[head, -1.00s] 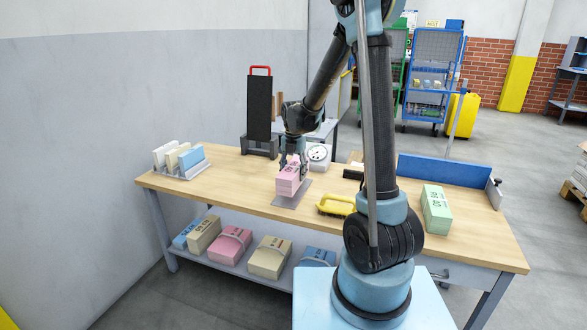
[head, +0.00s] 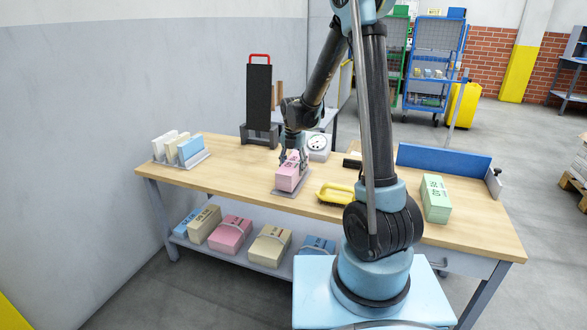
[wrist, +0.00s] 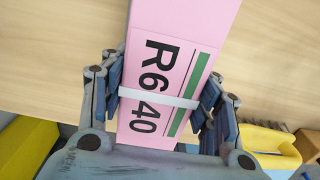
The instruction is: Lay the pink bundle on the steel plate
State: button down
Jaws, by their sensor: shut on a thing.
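My gripper (head: 291,160) is shut on the pink bundle (head: 287,179), with a finger on each side of it. In the wrist view, the bundle (wrist: 176,60) has a white band, a green stripe and the marking R6 40 between my fingers (wrist: 160,100). In the head view, the bundle is upright over the grey steel plate (head: 302,192) on the wooden table. It looks at or very close to the plate's surface; I cannot tell whether they touch. Most of the plate is hidden under the bundle.
A yellow brush (head: 334,194) lies right of the plate, with a dial scale (head: 318,146) behind it. A green bundle (head: 435,199) stands at the right. A rack of pads (head: 183,158) is at the left. Several bundles lie on the lower shelf (head: 262,258). The table left of the plate is clear.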

jog(key=shift+f, duration=0.5)
jog(key=shift+c, duration=2.4)
grip_release()
